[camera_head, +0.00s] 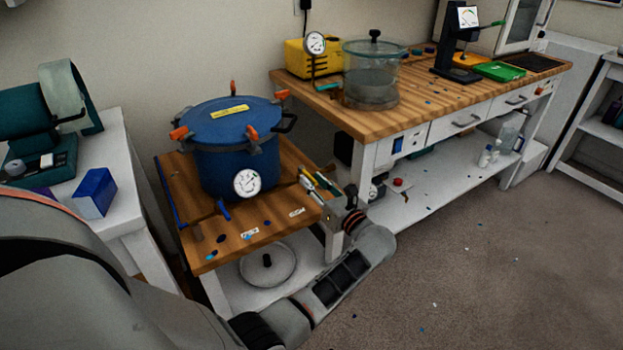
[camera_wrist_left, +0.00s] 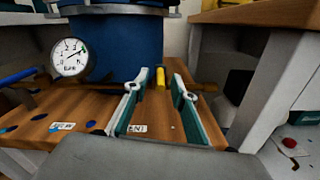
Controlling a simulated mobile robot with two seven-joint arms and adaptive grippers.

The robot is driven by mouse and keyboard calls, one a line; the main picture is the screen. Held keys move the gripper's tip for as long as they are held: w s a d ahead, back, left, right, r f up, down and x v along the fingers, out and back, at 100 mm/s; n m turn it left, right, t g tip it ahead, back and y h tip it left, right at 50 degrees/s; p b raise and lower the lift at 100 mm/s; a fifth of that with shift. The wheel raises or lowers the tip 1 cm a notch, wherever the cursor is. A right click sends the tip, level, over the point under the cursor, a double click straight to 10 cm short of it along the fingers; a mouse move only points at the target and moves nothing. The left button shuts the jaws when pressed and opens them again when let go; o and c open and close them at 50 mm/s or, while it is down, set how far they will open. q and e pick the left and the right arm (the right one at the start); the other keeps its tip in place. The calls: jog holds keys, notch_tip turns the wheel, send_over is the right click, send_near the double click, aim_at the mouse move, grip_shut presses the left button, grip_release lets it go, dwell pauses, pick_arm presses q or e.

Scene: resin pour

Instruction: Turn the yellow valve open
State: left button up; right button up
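The yellow valve handle (camera_wrist_left: 160,77) shows in the left wrist view, low at the right side of the blue pressure pot (camera_wrist_left: 112,45). My left gripper (camera_wrist_left: 161,76) is open, its two pale, teal-sided fingers apart with the yellow handle in line between the tips. Whether the tips reach around the handle or stop just short, I cannot tell. In the head view, my left gripper (camera_head: 308,176) is at the right edge of the small wooden table, beside the pot (camera_head: 235,165). The handle is hard to separate from the fingers there. My right gripper is not in view.
A round gauge (camera_head: 246,183) is on the pot's front, with a blue handle (camera_head: 223,210) left of it. A taller workbench (camera_head: 395,121) stands close on the right, carrying a yellow pump (camera_head: 303,60) and a glass chamber (camera_head: 371,80). The floor in front is mostly clear.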

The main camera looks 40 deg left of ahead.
pick_arm(q)
jog(key=shift+x, duration=1.05)
jog(key=shift+c, duration=0.3)
grip_shut()
jog(key=shift+f, duration=0.1)
